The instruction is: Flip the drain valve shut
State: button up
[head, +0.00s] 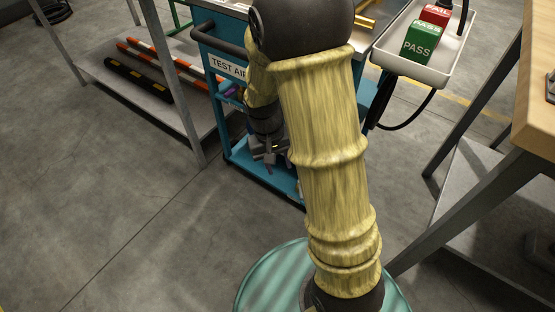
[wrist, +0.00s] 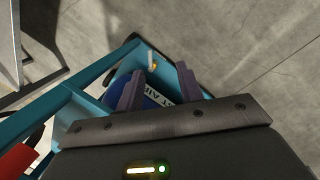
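A small brass fitting with a pale lever, which looks like the drain valve (wrist: 152,66), shows in the wrist view near the cart's far corner. Beside it is a blue tank (wrist: 157,98) with a partly hidden white label. My gripper (wrist: 160,70) is open, its two dark fingers apart. The valve appears between and just beyond the fingertips; I cannot tell whether they touch it. In the head view my gripper (head: 268,156) hangs low at the teal cart (head: 237,150). My arm hides much of the cart there, and the valve cannot be made out.
Teal cart rails (wrist: 88,100) run close to the left of the fingers. A red object (wrist: 17,160) is at lower left. A grey shelf (head: 150,95) stands left of the cart, a white tray (head: 440,72) and a wooden-topped bench (head: 535,95) to the right. Floor at left is clear.

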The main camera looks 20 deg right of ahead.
jog(key=shift+s+r, duration=0.1)
jog(key=shift+r, duration=0.1)
grip_shut()
jog(key=s+r+t+y+p, duration=0.1)
jog(key=s+r+t+p, duration=0.1)
jog(key=r+p, duration=0.4)
jog(key=s+r+t+p, duration=0.2)
jog(key=s+r+p, duration=0.2)
jog(key=r, duration=0.9)
jog(key=shift+d+y+p, duration=0.35)
jog(key=shift+y+p, duration=0.05)
jog(key=shift+p, duration=0.7)
jog(key=shift+s, duration=0.1)
jog(key=shift+d, duration=0.1)
